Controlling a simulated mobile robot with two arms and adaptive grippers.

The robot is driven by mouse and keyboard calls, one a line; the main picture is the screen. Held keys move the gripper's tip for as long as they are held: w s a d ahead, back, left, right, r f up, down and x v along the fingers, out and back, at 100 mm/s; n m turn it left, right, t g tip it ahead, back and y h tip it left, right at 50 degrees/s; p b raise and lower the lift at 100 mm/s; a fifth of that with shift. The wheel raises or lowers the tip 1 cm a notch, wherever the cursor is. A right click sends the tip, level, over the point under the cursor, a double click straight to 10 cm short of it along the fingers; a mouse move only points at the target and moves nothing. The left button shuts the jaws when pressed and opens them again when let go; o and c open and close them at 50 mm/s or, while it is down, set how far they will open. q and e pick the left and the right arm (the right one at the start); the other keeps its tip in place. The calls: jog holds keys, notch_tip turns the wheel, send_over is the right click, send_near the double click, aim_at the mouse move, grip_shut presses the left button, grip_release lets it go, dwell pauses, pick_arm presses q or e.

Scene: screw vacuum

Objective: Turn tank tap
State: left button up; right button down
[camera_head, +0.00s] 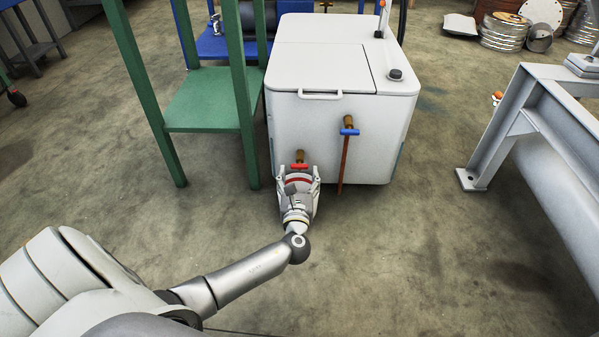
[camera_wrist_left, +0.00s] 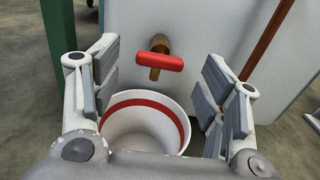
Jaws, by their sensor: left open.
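The white tank (camera_head: 320,125) stands on the floor. A tap with a red handle (camera_head: 299,166) sits low on its front face. The same red handle (camera_wrist_left: 159,62) is on a brass stem in the left wrist view. A second tap with a blue handle (camera_head: 349,132) is higher and to the right, with a brown pipe (camera_head: 343,168) running down from it. My left gripper (camera_head: 300,172) is at the red tap. In the left wrist view my left gripper (camera_wrist_left: 162,80) is open, its fingers either side of the red handle and apart from it. My right gripper is not in view.
A white bucket with a red band (camera_wrist_left: 145,125) is below the red tap, between my fingers in the wrist view. A green stand (camera_head: 210,100) is close on the left. A grey metal frame (camera_head: 510,125) stands on the right. The floor in front is clear.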

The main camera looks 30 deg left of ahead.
aim_at(299, 168)
pick_arm(q)
jog(key=b+x, duration=0.1)
jog(key=x, duration=0.3)
jog(key=shift+f+b, duration=0.1)
jog(key=shift+b, duration=0.25)
jog(key=shift+w+a, duration=0.15)
jog(key=shift+w, duration=0.15)
